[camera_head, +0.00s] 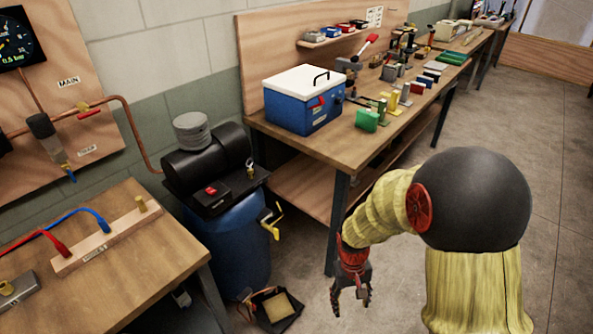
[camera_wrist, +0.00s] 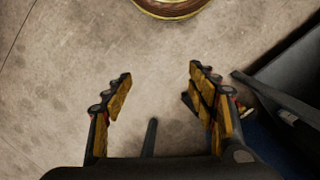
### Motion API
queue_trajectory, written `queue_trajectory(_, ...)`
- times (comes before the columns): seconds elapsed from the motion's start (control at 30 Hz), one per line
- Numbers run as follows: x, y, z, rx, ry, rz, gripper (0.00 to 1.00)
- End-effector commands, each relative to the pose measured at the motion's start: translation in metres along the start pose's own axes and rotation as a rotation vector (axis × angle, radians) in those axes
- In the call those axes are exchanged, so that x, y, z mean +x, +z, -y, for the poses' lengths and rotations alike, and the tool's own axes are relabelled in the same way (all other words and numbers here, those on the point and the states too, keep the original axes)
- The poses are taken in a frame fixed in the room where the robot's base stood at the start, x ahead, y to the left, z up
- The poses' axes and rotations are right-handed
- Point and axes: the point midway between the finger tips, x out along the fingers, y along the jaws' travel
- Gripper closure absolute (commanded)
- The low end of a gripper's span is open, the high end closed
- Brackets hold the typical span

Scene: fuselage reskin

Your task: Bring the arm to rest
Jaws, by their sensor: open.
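My arm, in a yellow cover with a black rounded joint, reaches in from the right of the head view and bends down. My gripper (camera_head: 350,297) hangs fingers down above the concrete floor, to the right of the blue drum. In the wrist view my gripper (camera_wrist: 160,95) has its two fingers wide apart with only bare floor between them. It holds nothing.
A blue drum (camera_head: 232,250) with black equipment on top stands left of my gripper. A dark tray (camera_head: 272,309) lies on the floor nearby. A workbench (camera_head: 262,122) with a blue cooler (camera_head: 290,110) stands behind. Open floor (camera_head: 560,200) lies to the right.

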Motion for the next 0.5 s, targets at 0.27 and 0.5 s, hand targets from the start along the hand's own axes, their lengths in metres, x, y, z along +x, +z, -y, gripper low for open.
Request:
queue_trajectory(0.27, -0.108, 0.072, -0.009, 0.021, -0.027, -0.047, 0.42)
queue_trajectory(0.5, -0.176, 0.126, -0.012, 0.065, -0.051, -0.151, 0.42)
